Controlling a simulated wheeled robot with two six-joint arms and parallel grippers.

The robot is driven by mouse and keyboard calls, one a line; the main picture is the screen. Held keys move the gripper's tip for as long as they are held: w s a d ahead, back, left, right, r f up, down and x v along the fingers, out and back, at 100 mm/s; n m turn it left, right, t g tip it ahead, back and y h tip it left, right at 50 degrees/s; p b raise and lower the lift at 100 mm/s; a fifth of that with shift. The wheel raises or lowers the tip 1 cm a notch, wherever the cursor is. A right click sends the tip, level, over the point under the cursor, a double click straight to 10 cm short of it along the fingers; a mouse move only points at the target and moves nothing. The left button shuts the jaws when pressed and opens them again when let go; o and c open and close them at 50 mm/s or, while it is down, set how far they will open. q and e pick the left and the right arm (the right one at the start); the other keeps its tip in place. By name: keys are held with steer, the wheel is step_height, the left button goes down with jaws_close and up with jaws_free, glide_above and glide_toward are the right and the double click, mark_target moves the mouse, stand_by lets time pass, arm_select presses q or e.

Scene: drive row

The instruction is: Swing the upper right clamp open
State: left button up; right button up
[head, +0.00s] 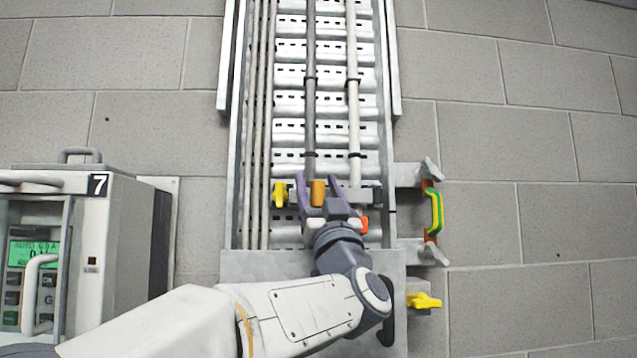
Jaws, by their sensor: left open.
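A clamp that appears to be the upper right one shows as a grey bar (358,194) across the white cable (354,120), with a dark block at its right end. An orange tab (318,192) stands at its left side. My left gripper (318,185) reaches up from below over the cable tray. It is open, with a purple finger left of the orange tab. The tab appears between the fingers; whether they touch it I cannot tell. The gripper hides much of the clamp area below. My right gripper is out of view.
A yellow knob (280,194) sits left of the gripper. A grey cabinet (110,255) marked 7 stands at left. Brick wall at right is clear.

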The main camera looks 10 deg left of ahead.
arm_select(q)
jaws_close()
stand_by(1.4)
